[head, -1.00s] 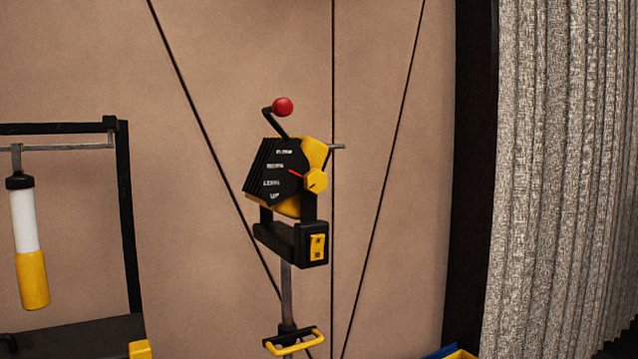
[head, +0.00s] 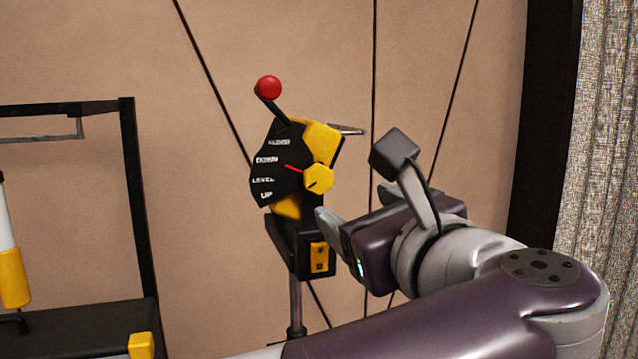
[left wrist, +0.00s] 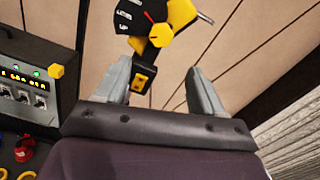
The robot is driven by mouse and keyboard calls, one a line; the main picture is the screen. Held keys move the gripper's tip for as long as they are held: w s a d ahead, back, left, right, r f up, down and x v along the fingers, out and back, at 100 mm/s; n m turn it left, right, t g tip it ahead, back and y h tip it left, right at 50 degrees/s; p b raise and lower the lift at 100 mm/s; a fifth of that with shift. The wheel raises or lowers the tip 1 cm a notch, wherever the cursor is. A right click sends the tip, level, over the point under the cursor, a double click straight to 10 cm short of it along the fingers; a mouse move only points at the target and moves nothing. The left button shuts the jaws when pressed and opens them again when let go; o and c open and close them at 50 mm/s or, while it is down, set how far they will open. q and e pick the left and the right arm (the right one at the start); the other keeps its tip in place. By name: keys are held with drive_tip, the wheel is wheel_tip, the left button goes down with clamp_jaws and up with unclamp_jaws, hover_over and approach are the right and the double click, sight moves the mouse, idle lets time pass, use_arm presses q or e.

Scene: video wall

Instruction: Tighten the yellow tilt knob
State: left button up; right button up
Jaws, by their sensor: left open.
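The yellow tilt knob (head: 318,178) is on the right side of a black and yellow tilt head (head: 322,143). It also shows in the left wrist view (left wrist: 161,35), ahead of the fingers. Beside the knob is a black dial plate (head: 270,170) with white words, LEVEL and UP among them, and a red pointer towards its upper left. My left gripper (head: 356,207) is open and empty, below and right of the knob and apart from it. In the left wrist view its two fingers (left wrist: 158,75) stand wide apart. My right gripper is not in view.
A crank with a red ball (head: 268,87) rises from the tilt head. A black box with a yellow switch (head: 319,257) sits below. A black frame (head: 130,200) stands left. The left wrist view shows a black panel (left wrist: 30,90) with lights. A curtain (head: 610,150) hangs right.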

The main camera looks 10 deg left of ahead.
sight(321, 183)
use_arm(q)
drive_tip(key=p+x, duration=0.6)
drive_tip(key=x, duration=0.5)
drive_tip(key=shift+w+r, duration=0.1)
drive_tip(key=shift+r, duration=0.1)
drive_tip(key=shift+w+a, duration=0.15)
drive_tip(key=shift+a, duration=0.05)
drive_tip(key=shift+a+f, duration=0.1)
drive_tip(key=c, duration=1.1)
